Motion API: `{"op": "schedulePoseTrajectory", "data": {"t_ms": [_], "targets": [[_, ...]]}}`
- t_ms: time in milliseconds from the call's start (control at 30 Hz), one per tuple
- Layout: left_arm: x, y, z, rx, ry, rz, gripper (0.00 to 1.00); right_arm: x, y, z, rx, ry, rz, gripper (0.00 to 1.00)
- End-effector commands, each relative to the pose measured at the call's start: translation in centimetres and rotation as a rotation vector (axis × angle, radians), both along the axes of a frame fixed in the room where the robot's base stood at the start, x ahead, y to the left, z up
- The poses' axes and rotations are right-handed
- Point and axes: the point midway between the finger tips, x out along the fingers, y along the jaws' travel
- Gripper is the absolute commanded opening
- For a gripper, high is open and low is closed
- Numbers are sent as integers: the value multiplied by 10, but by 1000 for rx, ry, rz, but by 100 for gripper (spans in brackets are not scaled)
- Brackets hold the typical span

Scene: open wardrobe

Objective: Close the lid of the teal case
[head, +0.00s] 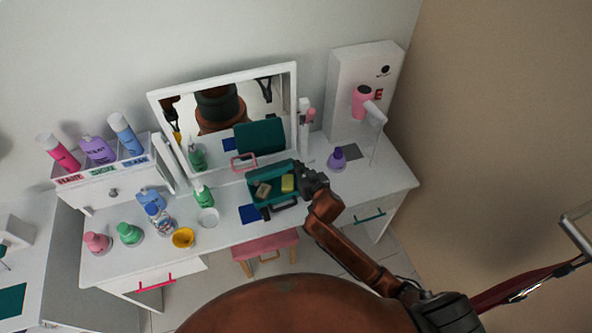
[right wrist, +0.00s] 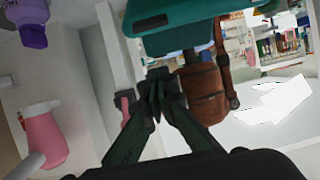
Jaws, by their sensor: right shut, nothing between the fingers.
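The teal case (head: 250,193) stands open on the white vanity table, in front of the mirror. A yellow block (head: 287,183) and a beige block (head: 263,189) lie in it. A teal panel in the mirror looks like the raised lid's reflection. My right gripper (head: 312,178) is at the case's right side, fingers shut and empty; I cannot tell whether it touches the case. In the right wrist view its closed fingertips (right wrist: 156,88) are just below a large teal surface (right wrist: 180,22), part of the case. My left gripper is not directly in view.
The mirror (head: 215,72) stands close behind the case. A purple bottle (head: 337,158) and pink hair dryer (head: 362,102) are to the right. A green bottle (head: 203,197), white dish (head: 208,217) and yellow bowl (head: 183,238) are to the left. A pink stool (head: 265,249) is below.

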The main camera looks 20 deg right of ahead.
Motion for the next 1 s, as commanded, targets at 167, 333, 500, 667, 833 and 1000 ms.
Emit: {"op": "schedulePoseTrajectory", "data": {"t_ms": [167,333,500,667,833,1000], "targets": [[-2,0,-1,0,2,0,0,36,3,-15,-2,1,0,0],[-11,1,-1,2,14,2,0,43,2,-33,-1,6,-4,0],[-14,2,0,2,19,3,0,30,0,-46,1,2,-4,0],[-15,2,0,2,20,4,0,25,0,-52,0,2,-3,0],[-13,2,0,2,18,3,0,25,0,-52,0,1,-3,0],[-12,2,0,3,16,3,0,25,2,-52,1,1,-4,0]]}}
